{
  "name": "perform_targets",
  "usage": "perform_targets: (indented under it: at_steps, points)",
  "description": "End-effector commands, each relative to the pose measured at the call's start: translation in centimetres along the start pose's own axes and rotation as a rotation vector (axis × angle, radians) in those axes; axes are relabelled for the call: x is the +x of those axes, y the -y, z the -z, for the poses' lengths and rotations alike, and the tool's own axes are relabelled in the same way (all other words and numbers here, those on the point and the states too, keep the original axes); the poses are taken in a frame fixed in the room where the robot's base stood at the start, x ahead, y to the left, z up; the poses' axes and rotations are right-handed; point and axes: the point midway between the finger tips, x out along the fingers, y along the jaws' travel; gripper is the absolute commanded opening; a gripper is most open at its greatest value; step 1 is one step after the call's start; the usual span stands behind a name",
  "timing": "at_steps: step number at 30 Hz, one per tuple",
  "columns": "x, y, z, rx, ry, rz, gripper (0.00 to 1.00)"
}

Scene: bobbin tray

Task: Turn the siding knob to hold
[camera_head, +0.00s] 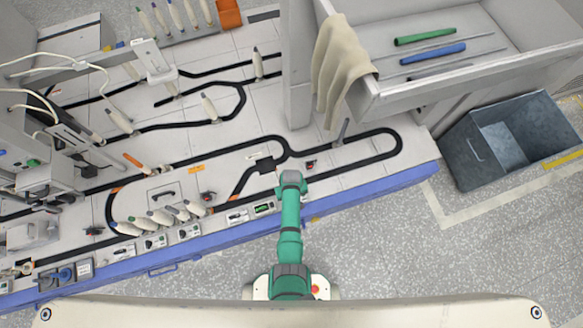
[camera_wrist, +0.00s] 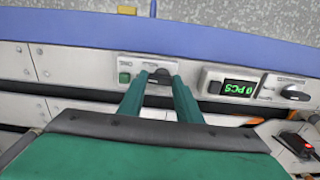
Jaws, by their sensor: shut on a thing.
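In the wrist view, my gripper (camera_wrist: 159,82) has its two green fingers on either side of a dark knob (camera_wrist: 160,75) and is shut on it. The panel's lettering is too small to read, and the fingers cover part of the knob. In the head view, my gripper (camera_head: 290,184) is over the front of the table by the blue edge, and the knob is hidden beneath it.
A green "0 PCS" display (camera_wrist: 238,87) and a second dark knob (camera_wrist: 294,94) are beside the panel. The blue table edge (camera_wrist: 200,30) runs close by. A drawer (camera_head: 470,80) with a hanging cloth (camera_head: 342,62) and a grey bin (camera_head: 510,145) are at right.

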Motion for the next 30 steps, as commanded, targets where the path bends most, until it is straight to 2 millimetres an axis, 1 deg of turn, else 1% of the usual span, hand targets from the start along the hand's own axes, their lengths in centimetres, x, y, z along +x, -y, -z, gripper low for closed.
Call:
perform_targets:
  at_steps: [8,30]
  points:
    - [-0.07,-0.09,0.18,0.149,-0.006,-0.001,0.09]
    - [-0.15,-0.09,0.16,0.842,-0.011,0.000,0.09]
